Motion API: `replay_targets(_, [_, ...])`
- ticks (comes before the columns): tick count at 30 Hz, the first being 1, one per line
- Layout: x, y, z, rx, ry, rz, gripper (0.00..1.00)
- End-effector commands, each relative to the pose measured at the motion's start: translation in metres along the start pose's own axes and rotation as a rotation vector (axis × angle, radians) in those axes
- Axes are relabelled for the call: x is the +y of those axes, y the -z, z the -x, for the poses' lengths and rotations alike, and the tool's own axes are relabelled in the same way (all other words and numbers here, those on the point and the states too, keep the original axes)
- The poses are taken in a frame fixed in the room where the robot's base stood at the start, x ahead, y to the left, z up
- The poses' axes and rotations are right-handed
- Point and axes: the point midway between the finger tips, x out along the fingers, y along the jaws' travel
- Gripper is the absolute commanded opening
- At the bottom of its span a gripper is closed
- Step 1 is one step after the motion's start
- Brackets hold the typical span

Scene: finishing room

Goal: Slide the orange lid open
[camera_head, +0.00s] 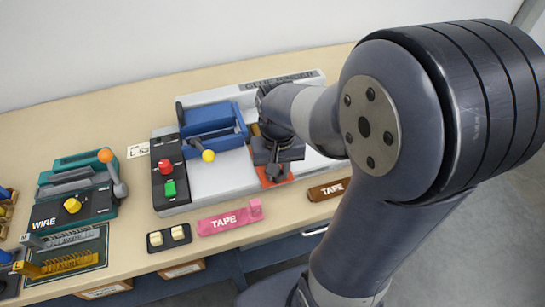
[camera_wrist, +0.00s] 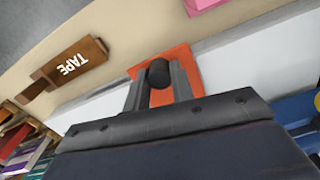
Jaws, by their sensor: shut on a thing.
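The orange lid (camera_wrist: 190,62) lies flat on the white machine, with a dark round knob (camera_wrist: 158,73) on it. In the wrist view my gripper (camera_wrist: 160,80) has its two fingers on either side of the knob, shut on it. In the head view the lid (camera_head: 283,181) shows only in part below my gripper (camera_head: 272,172); my wrist and arm hide the rest. What lies under the lid cannot be seen.
The machine has a blue lever unit (camera_head: 213,122) and a dark panel with red and green buttons (camera_head: 167,170) on its left. A pink tape block (camera_head: 222,221) and a brown tape block (camera_head: 328,189) lie along the table's front. A teal wire machine (camera_head: 75,196) stands at the far left.

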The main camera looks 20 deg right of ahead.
Motion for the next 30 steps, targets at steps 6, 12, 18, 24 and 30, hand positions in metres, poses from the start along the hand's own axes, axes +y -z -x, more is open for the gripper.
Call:
replay_targets(6, [0.0020,-0.0125,0.0005,0.002,0.000,0.000,0.00])
replay_targets(12, [0.0020,-0.0122,0.0005,0.002,0.000,0.000,0.00])
replay_targets(18, [0.0019,-0.0121,0.0004,0.002,0.000,0.000,0.35])
replay_targets(24, [0.0019,-0.0121,0.0003,0.001,0.000,0.000,0.45])
replay_targets(30, [0.0019,-0.0119,0.0030,0.002,0.000,0.000,0.45])
